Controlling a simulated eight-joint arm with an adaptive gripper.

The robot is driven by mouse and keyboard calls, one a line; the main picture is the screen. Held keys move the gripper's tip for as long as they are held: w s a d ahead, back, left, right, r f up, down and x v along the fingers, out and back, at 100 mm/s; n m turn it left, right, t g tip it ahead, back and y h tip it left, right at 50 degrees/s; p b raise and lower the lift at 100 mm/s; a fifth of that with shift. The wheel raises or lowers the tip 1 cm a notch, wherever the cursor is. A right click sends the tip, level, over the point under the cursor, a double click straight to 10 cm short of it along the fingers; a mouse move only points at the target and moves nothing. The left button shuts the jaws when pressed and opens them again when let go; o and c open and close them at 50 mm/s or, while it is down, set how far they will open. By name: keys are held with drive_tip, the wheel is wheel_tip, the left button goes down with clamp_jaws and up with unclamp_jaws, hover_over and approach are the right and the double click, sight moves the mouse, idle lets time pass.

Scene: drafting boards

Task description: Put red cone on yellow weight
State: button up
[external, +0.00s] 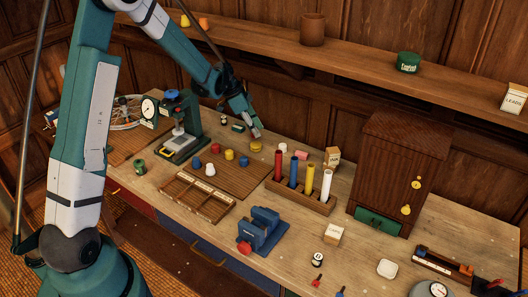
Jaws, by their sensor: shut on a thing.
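My gripper (256,131) is at the back of the bench, above the far edge of a brown board. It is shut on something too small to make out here. A yellow piece (256,146) sits just below it, and another yellow piece (229,155) stands to the left on the board. I cannot tell which is the yellow weight. A small red piece (216,148) stands at the board's left, and a red rounded thing (244,248) is at the front of the blue vise. I cannot tell whether either is the red cone.
Blue pieces (244,161) and a white piece (210,170) stand nearby. A rack (284,191) of upright coloured tubes is to the right, a teal press (182,125) to the left. The blue vise (262,228) and a divided wooden tray (188,197) are in front.

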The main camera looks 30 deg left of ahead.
drive_tip(key=shift+f, duration=0.15)
drive_tip(key=shift+f, duration=1.45)
drive_tip(key=shift+w+f, duration=0.15)
drive_tip(key=shift+f, duration=0.2)
drive_tip(key=shift+f, duration=0.2)
drive_tip(key=o, duration=0.9)
drive_tip(key=shift+r, duration=0.25)
drive_tip(key=shift+v, duration=5.95)
